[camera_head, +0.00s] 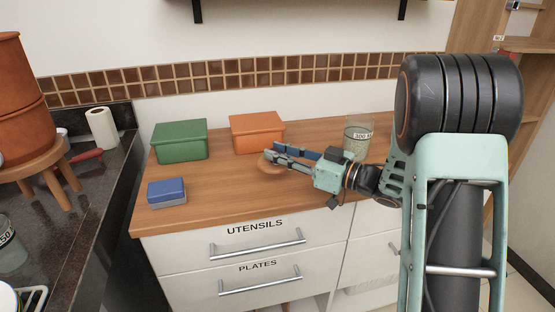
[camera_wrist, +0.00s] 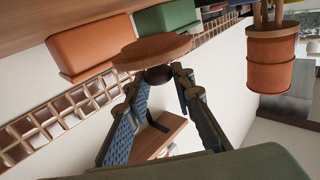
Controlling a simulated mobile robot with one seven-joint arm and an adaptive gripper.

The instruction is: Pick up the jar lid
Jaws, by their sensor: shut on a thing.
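The jar lid is a round wooden disc with a dark knob. In the wrist view the lid (camera_wrist: 150,50) is just beyond my fingertips, its knob between them. In the head view the lid (camera_head: 268,168) is in front of the orange box, partly hidden by my fingers; I cannot tell whether it touches the counter. My gripper (camera_head: 280,156) reaches in from the right, low over the counter. It also shows in the wrist view (camera_wrist: 158,82), its two blue-padded fingers shut on the lid's knob.
An orange box (camera_head: 257,133) and a green box (camera_head: 180,140) stand behind the lid. A blue-and-grey block (camera_head: 167,192) lies at the front left. A glass jar (camera_head: 358,138) stands behind my gripper. The wooden counter (camera_head: 225,190) is clear at front centre.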

